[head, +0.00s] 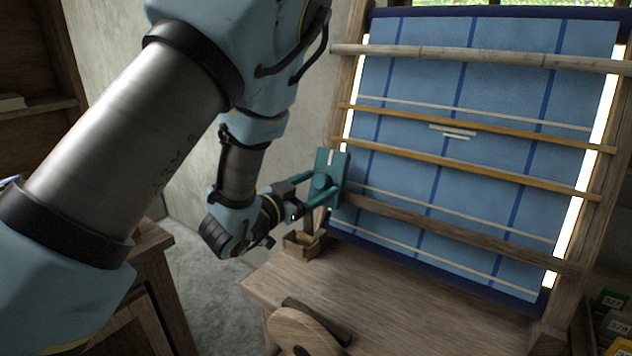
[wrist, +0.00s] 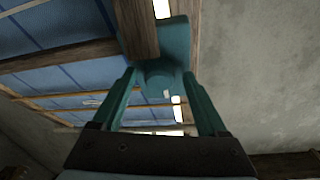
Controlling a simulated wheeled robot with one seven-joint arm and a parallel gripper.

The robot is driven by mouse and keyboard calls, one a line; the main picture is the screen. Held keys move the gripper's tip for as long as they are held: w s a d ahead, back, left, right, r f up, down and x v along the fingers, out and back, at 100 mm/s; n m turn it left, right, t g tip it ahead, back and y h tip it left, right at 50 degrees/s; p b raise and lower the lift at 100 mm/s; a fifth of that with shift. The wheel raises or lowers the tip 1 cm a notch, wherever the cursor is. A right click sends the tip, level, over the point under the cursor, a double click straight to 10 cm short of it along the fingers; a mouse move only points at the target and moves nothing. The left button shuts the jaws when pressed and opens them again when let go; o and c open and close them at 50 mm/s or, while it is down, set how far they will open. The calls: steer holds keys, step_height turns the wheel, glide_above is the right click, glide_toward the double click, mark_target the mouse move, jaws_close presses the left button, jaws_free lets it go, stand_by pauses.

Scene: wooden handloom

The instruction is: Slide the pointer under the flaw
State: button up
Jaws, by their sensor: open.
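The pointer (head: 333,162) is a teal plate with a white line at its top and a round knob, at the left end of the loom's lower wooden bar (head: 460,232). My gripper (head: 318,190) is at the pointer. In the wrist view the pointer (wrist: 176,42) is straight ahead, and the open fingers stand on either side of its knob (wrist: 160,76). Whether they touch it, I cannot tell.
The blue cloth (head: 400,80) is stretched in the wooden loom frame. A small wooden box (head: 301,244) sits below my gripper on the bench (head: 400,300). A round wooden object (head: 300,332) and a dark tool lie at the front. The bar right of the pointer looks clear.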

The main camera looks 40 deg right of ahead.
steer(key=shift+d, duration=0.1)
steer(key=shift+c, duration=0.4)
jaws_close()
stand_by(1.0)
